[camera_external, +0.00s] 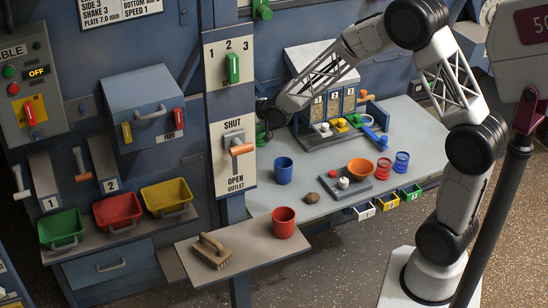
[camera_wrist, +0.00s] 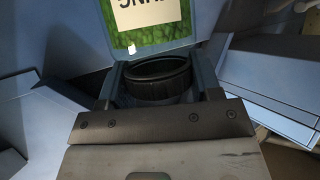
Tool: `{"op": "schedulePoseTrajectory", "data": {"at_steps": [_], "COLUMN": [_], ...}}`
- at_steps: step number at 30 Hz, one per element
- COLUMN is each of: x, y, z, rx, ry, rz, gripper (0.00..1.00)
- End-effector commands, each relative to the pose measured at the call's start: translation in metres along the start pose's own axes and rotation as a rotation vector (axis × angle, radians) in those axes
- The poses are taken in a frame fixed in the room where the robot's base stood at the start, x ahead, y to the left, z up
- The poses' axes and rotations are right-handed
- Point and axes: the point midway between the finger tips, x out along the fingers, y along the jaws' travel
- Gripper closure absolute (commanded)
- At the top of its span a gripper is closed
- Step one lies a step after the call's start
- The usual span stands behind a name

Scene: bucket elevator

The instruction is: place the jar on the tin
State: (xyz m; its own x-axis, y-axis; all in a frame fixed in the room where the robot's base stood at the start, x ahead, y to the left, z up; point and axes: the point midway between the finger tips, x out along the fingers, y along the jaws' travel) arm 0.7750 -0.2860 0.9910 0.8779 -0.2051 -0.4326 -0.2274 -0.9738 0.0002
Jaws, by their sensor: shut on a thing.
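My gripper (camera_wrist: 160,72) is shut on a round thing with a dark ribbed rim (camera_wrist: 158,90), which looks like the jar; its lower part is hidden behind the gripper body. In the external view my gripper (camera_external: 268,114) reaches left, past the far end of the bench and close to the blue post with the lever panel. What it holds is mostly hidden there. No tin can be told apart for certain. A red ringed container (camera_external: 385,168) and a blue ringed container (camera_external: 402,161) stand side by side on the bench, well right of my gripper.
A blue cup (camera_external: 283,170), an orange bowl (camera_external: 361,168) and a brown lump (camera_external: 310,198) are on the grey bench. A red cup (camera_external: 284,222) and a brush (camera_external: 211,251) are on the front shelf. The outlet panel (camera_external: 233,158) is near my gripper. Coloured bins (camera_external: 118,211) stand at left.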

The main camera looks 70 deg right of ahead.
Motion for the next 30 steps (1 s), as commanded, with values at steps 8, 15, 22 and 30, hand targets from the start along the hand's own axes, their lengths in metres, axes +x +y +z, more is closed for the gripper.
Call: {"op": "schedulePoseTrajectory", "data": {"at_steps": [8, 15, 22, 30], "x": [0.012, 0.013, 0.014, 0.014], "y": [0.0, 0.0, 0.0, 0.0], "z": [0.024, 0.027, 0.029, 0.03], "rx": [0.0, 0.0, 0.0, 0.0], "ry": [-0.001, 0.001, 0.0, 0.0], "rz": [0.0, 0.0, 0.0, 0.0], "gripper": [0.95, 0.95, 0.95, 0.16]}}
